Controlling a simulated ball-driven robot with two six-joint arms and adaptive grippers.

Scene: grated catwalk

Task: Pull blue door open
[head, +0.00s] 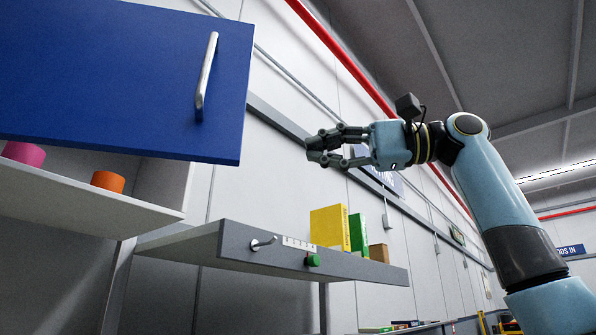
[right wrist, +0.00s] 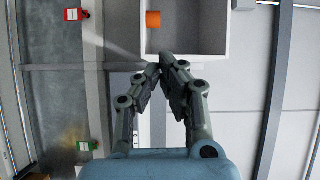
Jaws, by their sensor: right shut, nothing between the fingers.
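The blue door (head: 110,75) fills the upper left of the head view and stands swung out from its white cabinet (head: 75,205). Its upright silver handle (head: 206,72) is near the door's right edge. My right gripper (head: 318,150) is to the right of the door, apart from the handle. Its fingertips are together and it is empty. In the right wrist view, the fingertips (right wrist: 160,65) point toward the open cabinet (right wrist: 229,22), and the door does not show there. My left gripper is not in view.
A pink cup (head: 23,153) and an orange cup (head: 108,181) stand in the cabinet. Below, a grey shelf (head: 230,246) carries a yellow box (head: 328,226), a green box (head: 358,234) and a brown block (head: 379,252). A red pipe (head: 345,58) runs along the wall.

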